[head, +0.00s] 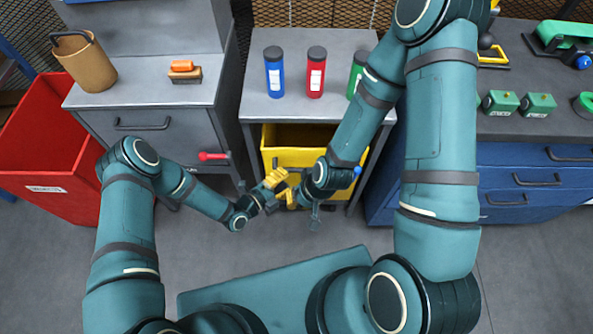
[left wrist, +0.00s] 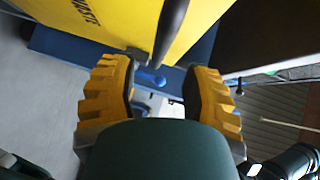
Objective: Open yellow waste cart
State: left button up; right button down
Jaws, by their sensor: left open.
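The yellow waste cart (head: 287,157) stands beneath the grey table in the middle of the head view, and part of its inside shows. In the left wrist view the cart's yellow face (left wrist: 110,22) bears dark lettering, and a dark bar handle (left wrist: 172,28) runs along it. My left gripper (head: 273,179) is just in front of the cart. In the left wrist view its yellow fingers (left wrist: 158,88) are apart, with the handle's end above the gap and nothing clearly held.
Blue (head: 274,72) and red (head: 316,73) bottles stand on the table; a green bottle (head: 356,76) is partly behind my right arm. A red bin (head: 40,165) and grey cabinet (head: 150,125) are left, a blue drawer cabinet (head: 520,180) right. Grey floor (head: 230,260) lies in front.

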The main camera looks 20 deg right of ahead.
aim_at(296, 169)
pick_arm(q)
jog(key=b+x, duration=0.1)
jog(key=x, duration=0.5)
jog(key=shift+a+r, duration=0.1)
grip_shut()
